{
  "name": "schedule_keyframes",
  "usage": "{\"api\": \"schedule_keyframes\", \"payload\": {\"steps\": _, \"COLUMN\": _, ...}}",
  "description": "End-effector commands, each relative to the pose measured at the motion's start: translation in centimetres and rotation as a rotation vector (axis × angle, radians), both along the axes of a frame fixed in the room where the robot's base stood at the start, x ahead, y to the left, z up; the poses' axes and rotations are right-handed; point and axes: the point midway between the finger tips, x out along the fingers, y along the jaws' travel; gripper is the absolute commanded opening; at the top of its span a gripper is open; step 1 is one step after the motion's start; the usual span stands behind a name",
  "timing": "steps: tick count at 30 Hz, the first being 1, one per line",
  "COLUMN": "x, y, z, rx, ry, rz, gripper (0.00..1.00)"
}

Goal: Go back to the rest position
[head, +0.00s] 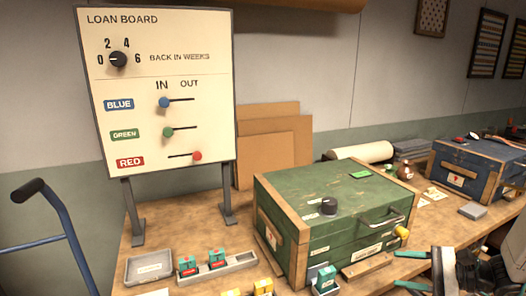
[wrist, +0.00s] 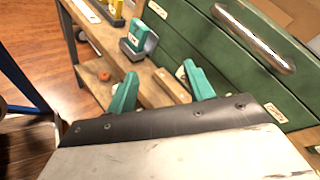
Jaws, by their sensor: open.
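My gripper (head: 396,268) is at the lower right of the head view, in front of the green chest (head: 290,237). Its two teal fingers are apart, with nothing between them. In the wrist view my gripper (wrist: 160,70) points at the workbench's front, with the green chest (wrist: 215,62) just beyond and to the right. The fingers appear clear of the chest, though the exact gap is hard to tell. A metal bar handle (wrist: 255,38) crosses the chest front.
A grey tray (head: 150,268), a rack (head: 243,261) with teal blocks, and a blue chest (head: 465,168) share the bench. A blue-framed cart (head: 60,215) stands left.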

Motion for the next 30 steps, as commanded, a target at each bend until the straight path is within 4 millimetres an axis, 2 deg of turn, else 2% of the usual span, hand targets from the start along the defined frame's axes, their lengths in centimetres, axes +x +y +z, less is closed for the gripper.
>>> {"api": "schedule_keyframes", "payload": {"steps": 1, "x": -1.2, "y": 1.7, "z": 1.3, "rx": -0.051, "ry": 0.009, "rz": 0.1, "gripper": 0.52}}
{"api": "schedule_keyframes", "payload": {"steps": 3, "x": -3.2, "y": 3.7, "z": 2.5, "rx": -0.126, "ry": 0.034, "rz": 0.237, "gripper": 0.52}}
{"api": "schedule_keyframes", "payload": {"steps": 6, "x": -6.2, "y": 5.9, "z": 4.1, "rx": -0.256, "ry": 0.058, "rz": 0.423, "gripper": 0.52}}
{"api": "schedule_keyframes", "payload": {"steps": 9, "x": -9.0, "y": 7.3, "z": 5.5, "rx": -0.404, "ry": 0.072, "rz": 0.589, "gripper": 0.52}}
{"api": "schedule_keyframes", "payload": {"steps": 13, "x": -12.3, "y": 8.0, "z": 7.2, "rx": -0.611, "ry": 0.071, "rz": 0.772, "gripper": 0.52}}
{"api": "schedule_keyframes", "payload": {"steps": 18, "x": -15.5, "y": 7.9, "z": 9.5, "rx": -0.896, "ry": 0.03, "rz": 0.956, "gripper": 0.52}}
{"api": "schedule_keyframes", "payload": {"steps": 24, "x": -18.0, "y": 7.5, "z": 12.7, "rx": -1.221, "ry": -0.086, "rz": 1.102, "gripper": 0.52}}
{"api": "schedule_keyframes", "payload": {"steps": 30, "x": -19.4, "y": 8.4, "z": 15.6, "rx": -1.424, "ry": -0.252, "rz": 1.159, "gripper": 0.52}}
